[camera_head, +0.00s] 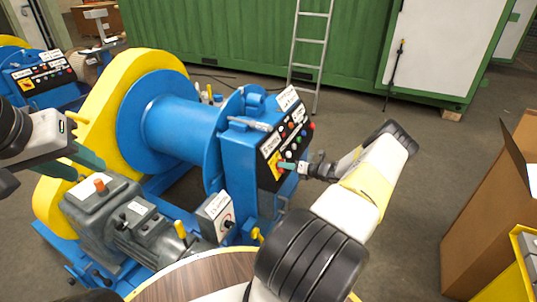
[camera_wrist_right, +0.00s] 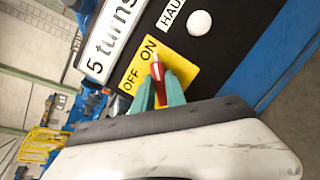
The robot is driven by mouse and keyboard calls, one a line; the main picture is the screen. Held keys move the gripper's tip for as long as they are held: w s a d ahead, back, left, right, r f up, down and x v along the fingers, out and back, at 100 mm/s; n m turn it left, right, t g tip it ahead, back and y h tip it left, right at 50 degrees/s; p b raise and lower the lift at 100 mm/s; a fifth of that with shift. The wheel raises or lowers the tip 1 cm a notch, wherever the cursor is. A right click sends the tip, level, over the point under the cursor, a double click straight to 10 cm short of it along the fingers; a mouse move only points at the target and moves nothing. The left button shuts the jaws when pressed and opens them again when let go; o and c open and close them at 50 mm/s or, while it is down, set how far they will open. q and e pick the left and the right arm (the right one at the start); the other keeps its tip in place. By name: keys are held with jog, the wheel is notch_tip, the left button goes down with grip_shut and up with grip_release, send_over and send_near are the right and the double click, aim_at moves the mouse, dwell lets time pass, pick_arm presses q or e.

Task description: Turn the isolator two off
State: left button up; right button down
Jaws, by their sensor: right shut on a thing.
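A blue winch has a black control panel (camera_head: 285,145) with a yellow switch plate (camera_head: 274,163) on it. In the right wrist view the yellow plate (camera_wrist_right: 185,62) reads OFF and ON. A red switch handle (camera_wrist_right: 158,78) stands on it, its pale tip towards ON. My right gripper (camera_head: 287,166) is at this plate; its teal fingertips (camera_wrist_right: 160,92) are shut on the red handle. Whether this is isolator two cannot be read. My left gripper (camera_head: 82,166) is open and empty at the left, above the grey motor (camera_head: 105,215).
A second blue machine with a similar panel (camera_head: 40,76) stands back left. The yellow guard (camera_head: 105,110) and blue drum (camera_head: 185,128) lie left of the panel. A grey box with a black knob (camera_head: 217,217) sits below. Cardboard boxes (camera_head: 480,215) stand right; floor between is clear.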

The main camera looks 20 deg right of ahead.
jog(key=shift+n, duration=0.3)
jog(key=shift+f+n+g+y, duration=0.1)
jog(key=shift+n+g+y, duration=0.5)
jog(key=shift+n, duration=2.65)
jog(key=shift+r+n+g+y, duration=0.1)
jog(key=shift+n+g+y, duration=0.45)
jog(key=shift+n, duration=2.65)
jog(key=shift+f+n+g+y, duration=0.1)
jog(key=shift+n+g+y, duration=0.45)
jog(key=shift+n, duration=2.7)
jog(key=c, duration=1.4)
grip_release()
jog(key=shift+o, duration=0.2)
